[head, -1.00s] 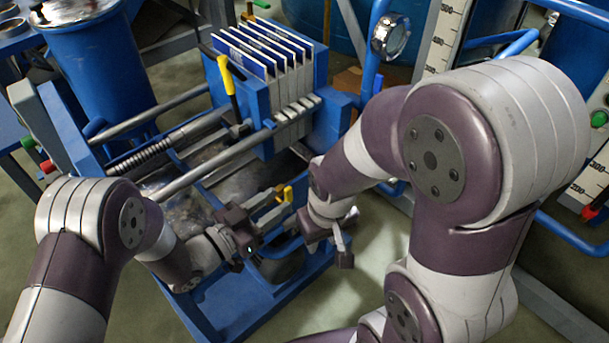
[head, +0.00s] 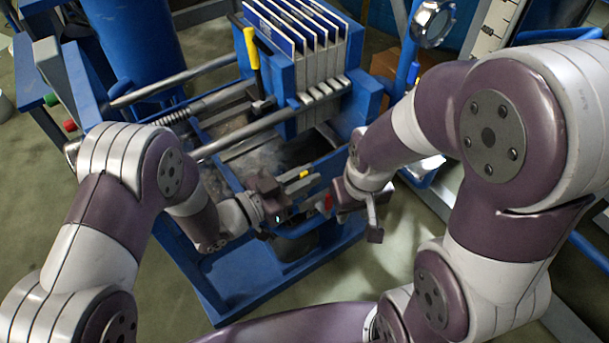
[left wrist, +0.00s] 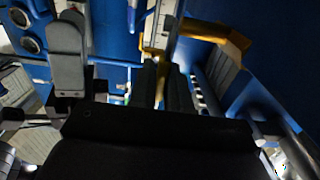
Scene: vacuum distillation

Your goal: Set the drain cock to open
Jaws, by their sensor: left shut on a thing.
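The drain cock's small yellow handle (head: 303,174) shows at the front of the blue press, among the fingertips of my left gripper (head: 300,183). In the left wrist view, the two dark fingers (left wrist: 161,80) are close together with a yellow piece (left wrist: 151,52) at their tips. My left gripper is shut on this handle, and the fingers hide most of it. The cock's body is not clear. My right gripper (head: 372,208) hangs to the right of the left one, apart from the handle. The gap between its fingers is not clear.
The blue filter press (head: 205,280) carries upright plates (head: 305,45) and a long yellow-gripped lever (head: 251,48). Metal rods (head: 240,133) cross above its trough. A round gauge (head: 432,22) stands behind, at right. A small red part (head: 328,202) shows between the grippers. Floor is clear in front.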

